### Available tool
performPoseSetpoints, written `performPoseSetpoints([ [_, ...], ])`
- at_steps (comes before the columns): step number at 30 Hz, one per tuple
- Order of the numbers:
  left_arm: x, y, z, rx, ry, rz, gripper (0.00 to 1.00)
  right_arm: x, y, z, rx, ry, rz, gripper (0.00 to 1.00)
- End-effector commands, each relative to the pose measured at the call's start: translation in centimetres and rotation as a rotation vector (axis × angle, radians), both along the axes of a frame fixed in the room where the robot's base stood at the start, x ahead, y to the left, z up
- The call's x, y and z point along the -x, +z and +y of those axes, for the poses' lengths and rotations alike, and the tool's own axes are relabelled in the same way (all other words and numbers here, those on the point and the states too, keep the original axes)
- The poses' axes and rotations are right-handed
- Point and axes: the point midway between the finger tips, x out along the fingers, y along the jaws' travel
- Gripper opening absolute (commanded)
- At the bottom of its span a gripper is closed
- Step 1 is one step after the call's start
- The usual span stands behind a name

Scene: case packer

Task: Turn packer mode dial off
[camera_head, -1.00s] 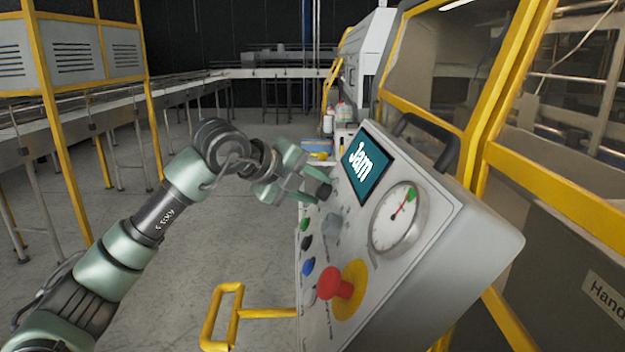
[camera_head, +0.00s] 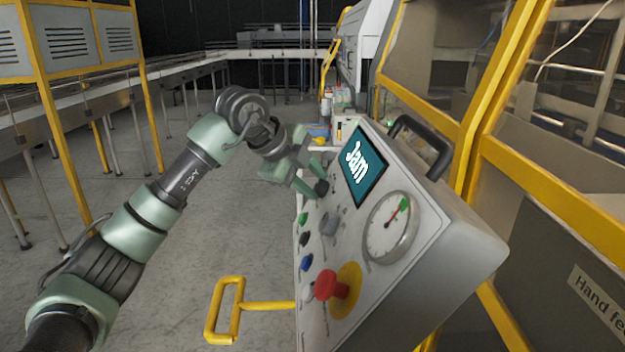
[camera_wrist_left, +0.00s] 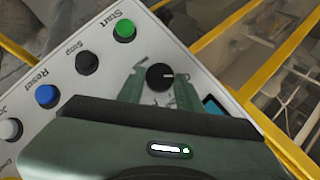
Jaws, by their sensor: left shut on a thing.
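The packer's control panel (camera_head: 345,262) is tilted, with a black round mode dial (camera_head: 321,187) near its upper left edge. My left gripper (camera_head: 315,185) is at this dial, shut on it. The left wrist view shows the black dial (camera_wrist_left: 160,77) with a white mark toward the right. The gripper's green fingers (camera_wrist_left: 158,88) stand on either side of it. The dial's printed labels are partly hidden and too small to read. The screen (camera_head: 363,165) above reads "Jam". My right gripper is not in view.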

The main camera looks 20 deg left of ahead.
Motion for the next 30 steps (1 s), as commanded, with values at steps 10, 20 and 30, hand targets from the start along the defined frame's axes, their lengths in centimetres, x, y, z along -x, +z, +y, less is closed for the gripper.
performPoseSetpoints([
  [10,0.1,-0.4,-0.1,-0.001,-0.003,0.010,0.46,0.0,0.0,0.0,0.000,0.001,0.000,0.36],
  [20,0.1,-0.2,0.0,-0.001,-0.001,0.004,0.57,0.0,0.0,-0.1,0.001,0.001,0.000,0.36],
  [30,2.4,2.9,1.5,-0.002,0.000,0.000,0.57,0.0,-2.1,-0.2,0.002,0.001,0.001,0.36],
])
